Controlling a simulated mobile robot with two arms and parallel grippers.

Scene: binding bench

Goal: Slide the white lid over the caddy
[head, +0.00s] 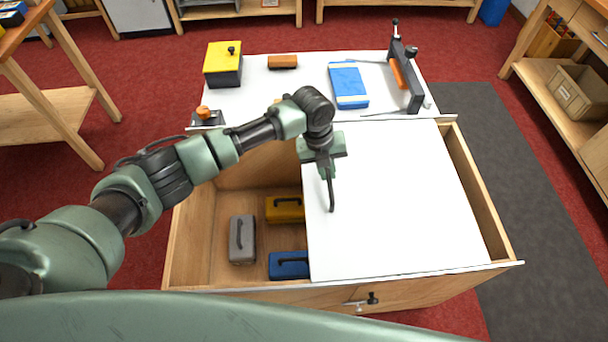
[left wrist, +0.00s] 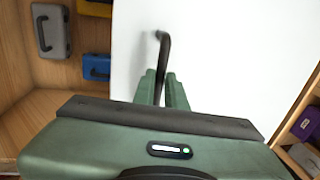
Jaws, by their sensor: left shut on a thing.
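The white lid (head: 410,210) is a flat panel over the right and middle part of the wooden caddy (head: 184,235). The caddy's left part is open. A dark bent handle (head: 331,197) stands near the lid's left edge. My left gripper (head: 327,170) is above the lid, shut on this handle. The left wrist view shows the handle (left wrist: 164,55) between the green fingers (left wrist: 161,88), with the lid (left wrist: 230,50) beneath. Inside the open part lie a grey case (head: 242,238), a yellow case (head: 284,209) and a blue case (head: 288,265), partly under the lid's edge. My right gripper is not in view.
Behind the caddy, a white top holds a yellow-and-black box (head: 223,66), an orange-brown block (head: 283,62), a blue book (head: 348,84) and a dark clamp-like tool (head: 412,78). A small latch (head: 371,298) is on the caddy's front. Wooden benches stand at both sides.

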